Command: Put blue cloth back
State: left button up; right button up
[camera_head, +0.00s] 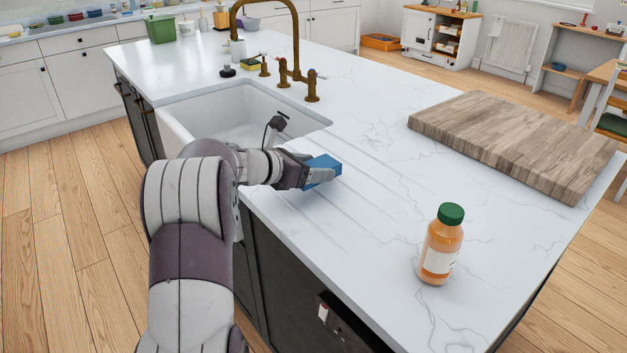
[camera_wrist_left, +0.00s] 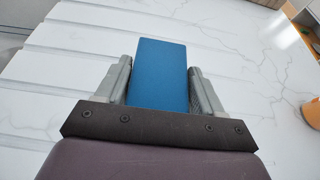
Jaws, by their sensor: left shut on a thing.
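The blue cloth (camera_head: 322,170) is a small folded block in my left gripper (camera_head: 308,172). The gripper is shut on it, over or at the grooved draining area of the white marble counter, just right of the sink. In the left wrist view the blue cloth (camera_wrist_left: 158,75) stands between the two grey fingers of the left gripper (camera_wrist_left: 160,85), which press on its sides. I cannot tell whether the cloth touches the counter. My right gripper is not in view.
The white sink (camera_head: 225,115) lies behind my left arm, with a brass tap (camera_head: 292,60) at its far edge. An orange bottle with a green cap (camera_head: 441,245) stands at the front right. A wooden board (camera_head: 515,140) lies at the right. The counter between is clear.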

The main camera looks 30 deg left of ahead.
pick_arm(q)
jog(key=shift+f+b, duration=0.3)
jog(key=shift+f, duration=1.55)
jog(key=o, duration=1)
jog(key=shift+r, duration=0.1)
jog(key=v, duration=1.2)
jog(key=shift+r, duration=0.1)
